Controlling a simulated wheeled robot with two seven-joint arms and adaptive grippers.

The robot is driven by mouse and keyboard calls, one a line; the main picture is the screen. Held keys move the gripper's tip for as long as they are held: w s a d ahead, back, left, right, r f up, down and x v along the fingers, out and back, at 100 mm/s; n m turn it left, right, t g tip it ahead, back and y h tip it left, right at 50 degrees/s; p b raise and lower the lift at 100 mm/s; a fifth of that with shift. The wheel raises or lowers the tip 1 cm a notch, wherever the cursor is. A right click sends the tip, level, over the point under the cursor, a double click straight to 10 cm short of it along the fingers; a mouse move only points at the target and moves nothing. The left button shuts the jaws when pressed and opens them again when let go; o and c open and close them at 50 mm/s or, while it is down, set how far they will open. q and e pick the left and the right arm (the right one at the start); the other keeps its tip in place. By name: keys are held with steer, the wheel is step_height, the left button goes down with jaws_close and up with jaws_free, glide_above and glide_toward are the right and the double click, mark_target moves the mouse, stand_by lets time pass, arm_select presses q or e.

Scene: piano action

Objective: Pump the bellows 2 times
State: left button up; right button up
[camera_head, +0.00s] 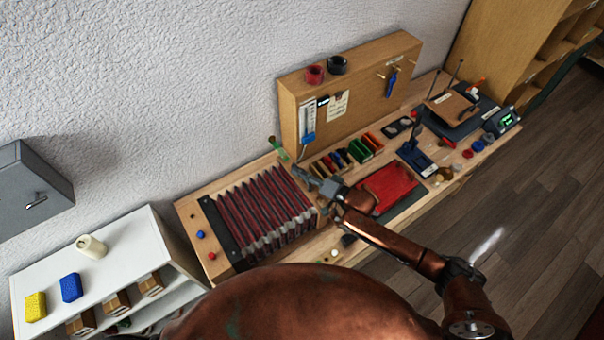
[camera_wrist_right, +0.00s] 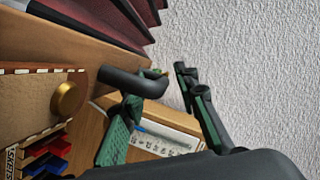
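The bellows (camera_head: 262,208), with dark red pleats and wooden boards, lies on the left part of the wooden bench (camera_head: 188,212). In the right wrist view its red pleats (camera_wrist_right: 108,18) show at the top left. A dark bent handle (camera_wrist_right: 128,82) sticks out from its wooden end board (camera_wrist_right: 75,38). My right gripper (camera_head: 308,180) is at the right end of the bellows. In the wrist view the right gripper (camera_wrist_right: 162,90) is open, with the handle's end reaching between its green-padded fingers; I cannot tell whether they touch. My left gripper is not in view.
A wooden panel (camera_head: 350,108) stands behind the bench. Right of the bellows are a red mat (camera_head: 390,188), a dark blue tool stand (camera_head: 415,160) and small coloured blocks. A white shelf (camera_head: 130,245) stands at the left. A brass knob (camera_wrist_right: 68,100) is close to my right gripper.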

steer(key=shift+c, duration=0.2)
jaws_close()
stand_by(0.5)
